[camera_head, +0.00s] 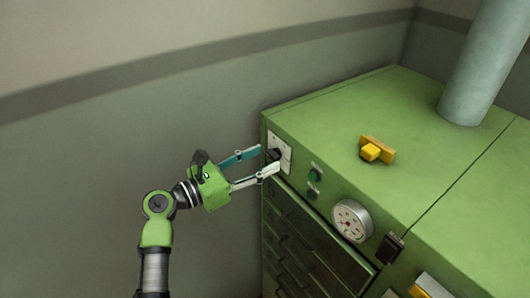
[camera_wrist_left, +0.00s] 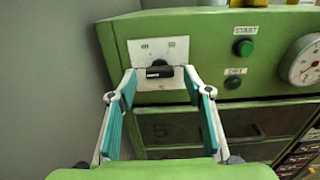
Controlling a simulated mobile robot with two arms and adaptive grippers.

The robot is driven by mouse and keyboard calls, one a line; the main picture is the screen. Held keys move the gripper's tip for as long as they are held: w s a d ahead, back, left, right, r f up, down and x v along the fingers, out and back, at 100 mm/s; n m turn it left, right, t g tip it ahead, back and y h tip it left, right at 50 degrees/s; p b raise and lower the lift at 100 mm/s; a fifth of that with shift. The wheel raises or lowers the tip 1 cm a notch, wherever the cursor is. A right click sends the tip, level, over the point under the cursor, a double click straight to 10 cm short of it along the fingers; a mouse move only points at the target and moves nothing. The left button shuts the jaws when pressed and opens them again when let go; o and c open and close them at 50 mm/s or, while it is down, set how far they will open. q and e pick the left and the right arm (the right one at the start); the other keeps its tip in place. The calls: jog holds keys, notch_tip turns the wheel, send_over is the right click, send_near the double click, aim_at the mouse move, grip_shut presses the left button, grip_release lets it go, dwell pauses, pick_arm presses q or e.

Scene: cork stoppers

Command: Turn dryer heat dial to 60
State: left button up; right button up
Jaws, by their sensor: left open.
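The green dryer (camera_head: 335,120) fills the right of the head view. The heat dial is a black knob on a white plate (camera_head: 284,142) at its front left corner; in the left wrist view the knob (camera_wrist_left: 159,71) lies roughly level, and the plate (camera_wrist_left: 148,52) bears two small, blurred numbers above it. My left gripper (camera_head: 268,160) is open in front of the plate, its fingertips on either side of the knob. In the left wrist view the fingers reach up past both sides of the knob; I cannot tell whether they touch it. My right gripper is not in view.
Right of the dial are a green START button (camera_wrist_left: 243,48), a lower button marked DRY (camera_wrist_left: 233,82) and a round gauge (camera_head: 351,221). Drawers (camera_head: 300,235) lie below. A yellow object (camera_head: 376,150) and a thick pipe (camera_head: 484,65) stand on top. A wall is behind.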

pick_arm(q)
jog(key=shift+x, duration=0.8)
jog(key=c, duration=1.1)
